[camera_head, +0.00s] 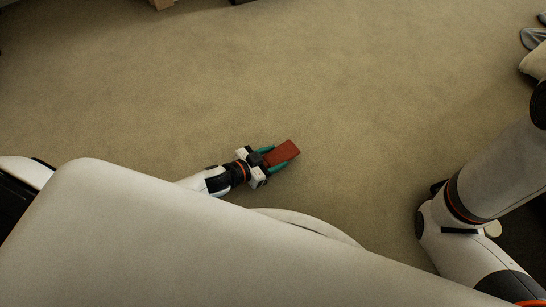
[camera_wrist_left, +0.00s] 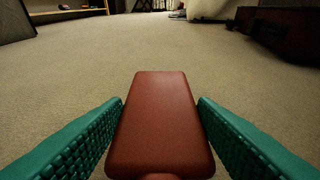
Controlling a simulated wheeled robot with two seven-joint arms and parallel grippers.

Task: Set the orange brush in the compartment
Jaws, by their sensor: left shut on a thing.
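The orange brush (camera_head: 283,152) looks like a flat reddish-brown block with rounded corners. My left gripper (camera_head: 277,159) is shut on it, with one teal finger along each side. In the left wrist view the brush (camera_wrist_left: 160,120) points away from the camera between the two teal fingers (camera_wrist_left: 160,135), and its near end is cut off by the picture's bottom edge. I cannot make out the compartment in either view. My right arm shows at the right of the head view, but its gripper does not.
Bare beige carpet (camera_head: 330,70) surrounds the left gripper. In the left wrist view, a dark reddish-brown case-like object (camera_wrist_left: 285,32) stands at the right, a dark panel (camera_wrist_left: 14,22) at the upper left and a low shelf (camera_wrist_left: 68,12) behind. Grey shoe-like items (camera_head: 532,38) lie at the head view's right edge.

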